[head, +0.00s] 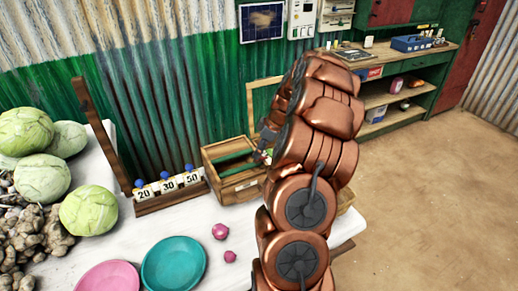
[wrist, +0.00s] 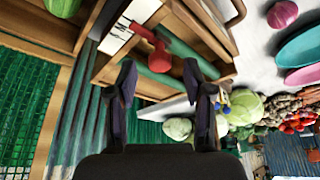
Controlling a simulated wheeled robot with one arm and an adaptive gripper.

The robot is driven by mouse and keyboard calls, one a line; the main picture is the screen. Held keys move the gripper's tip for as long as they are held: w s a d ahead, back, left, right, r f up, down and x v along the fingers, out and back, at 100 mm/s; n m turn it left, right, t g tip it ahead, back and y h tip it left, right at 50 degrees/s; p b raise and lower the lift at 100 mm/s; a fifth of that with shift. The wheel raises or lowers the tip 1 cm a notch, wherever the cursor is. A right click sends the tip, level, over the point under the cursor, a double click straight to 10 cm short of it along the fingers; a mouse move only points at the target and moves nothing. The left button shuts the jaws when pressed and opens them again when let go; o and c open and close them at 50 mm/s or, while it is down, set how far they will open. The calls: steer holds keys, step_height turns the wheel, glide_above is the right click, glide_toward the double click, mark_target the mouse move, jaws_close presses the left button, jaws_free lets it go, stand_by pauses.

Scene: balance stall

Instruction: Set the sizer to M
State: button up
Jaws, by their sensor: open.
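The sizer appears to be the wooden box (head: 238,187) with a green inside on the table, left of my arm. In the wrist view its wooden frame (wrist: 165,82) surrounds a white marked strip (wrist: 128,22) and a red lever or knob (wrist: 152,47). The marks on the strip are too small to read, so I cannot tell the setting. My gripper (wrist: 162,88) is open and empty. The red knob shows ahead of the fingers, between them in the picture; I see no contact. In the head view my arm hides the box's right side and most of the gripper.
A wooden rack with tags 20, 30 and 50 (head: 168,183) stands left of the box. A shelf bench (head: 400,60) stands behind. The floor at right is clear.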

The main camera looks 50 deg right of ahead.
steer(key=shift+x, duration=0.8)
jaws_close()
